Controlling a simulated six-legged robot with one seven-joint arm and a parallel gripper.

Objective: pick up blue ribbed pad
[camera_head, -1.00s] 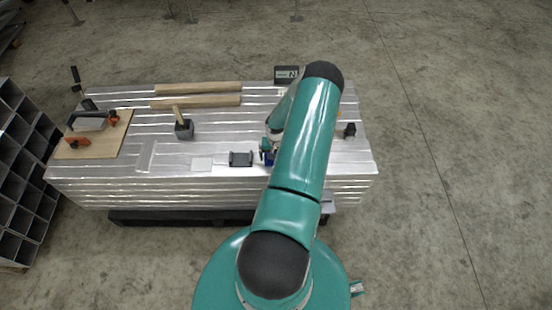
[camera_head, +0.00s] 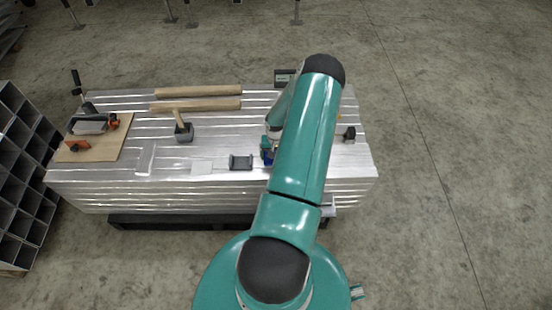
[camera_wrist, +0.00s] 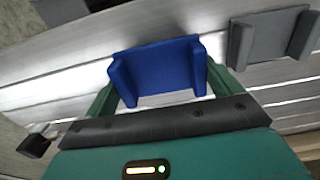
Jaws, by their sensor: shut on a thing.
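The blue pad (camera_wrist: 158,72) is in the middle of the wrist view, a flat blue piece with a raised rib at each end. My gripper (camera_wrist: 158,88) is shut on it, with a green finger at each end of the pad. In the head view my arm hides most of the gripper (camera_head: 268,150), and only a small bit of blue shows beside it near the front edge of the table. I cannot tell how far the pad is above the surface.
A similar grey piece (camera_wrist: 270,38) lies beside the pad; it also shows in the head view (camera_head: 241,162). A mallet (camera_head: 183,130), two wooden bars (camera_head: 197,91) and a wooden board with tools (camera_head: 92,150) lie on the aluminium-covered table (camera_head: 222,182). A small black object (camera_head: 349,134) sits at the right.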

